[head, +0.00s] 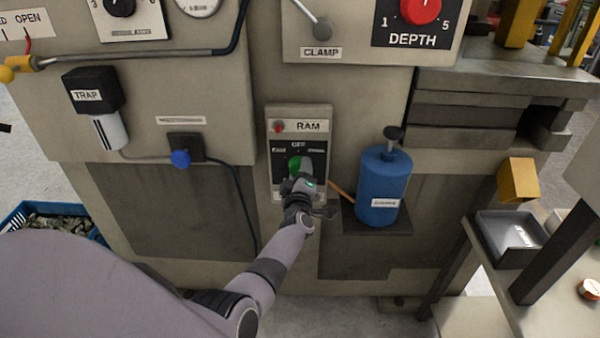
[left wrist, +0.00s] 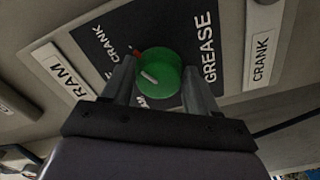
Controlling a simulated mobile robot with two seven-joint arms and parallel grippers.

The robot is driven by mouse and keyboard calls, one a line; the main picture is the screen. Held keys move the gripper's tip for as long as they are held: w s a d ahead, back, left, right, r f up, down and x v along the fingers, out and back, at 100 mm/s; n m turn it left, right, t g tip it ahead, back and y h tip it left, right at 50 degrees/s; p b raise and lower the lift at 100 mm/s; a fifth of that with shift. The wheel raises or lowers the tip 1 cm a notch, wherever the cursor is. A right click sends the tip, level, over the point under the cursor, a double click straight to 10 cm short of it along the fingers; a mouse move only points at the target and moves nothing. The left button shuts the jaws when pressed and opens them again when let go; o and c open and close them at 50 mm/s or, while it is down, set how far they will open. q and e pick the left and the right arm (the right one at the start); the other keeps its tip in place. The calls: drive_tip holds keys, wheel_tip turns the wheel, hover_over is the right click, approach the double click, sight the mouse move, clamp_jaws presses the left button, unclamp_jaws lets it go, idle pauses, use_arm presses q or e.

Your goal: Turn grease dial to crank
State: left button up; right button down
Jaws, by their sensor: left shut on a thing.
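The green grease dial (left wrist: 160,72) sits on a dark plate with GREASE lettering in the left wrist view. A white line on its face slants toward upper left, and a small red mark shows at its edge near a CRANK word. In the head view the dial (head: 294,163) shows on the RAM panel, partly hidden by my gripper. My left gripper (left wrist: 161,92) is shut on the dial, one finger on each side; it also shows in the head view (head: 301,176). My right gripper is in neither view.
A white CRANK label (left wrist: 262,45) is on the panel. A blue bottle (head: 382,185) stands on a small shelf just right of the panel. A black cable (head: 240,190) hangs to the left. A grey tray (head: 511,238) is on the table at right.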

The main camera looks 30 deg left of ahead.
use_arm(q)
drive_tip(key=shift+r, duration=0.1)
idle(0.3)
drive_tip(key=o, duration=1)
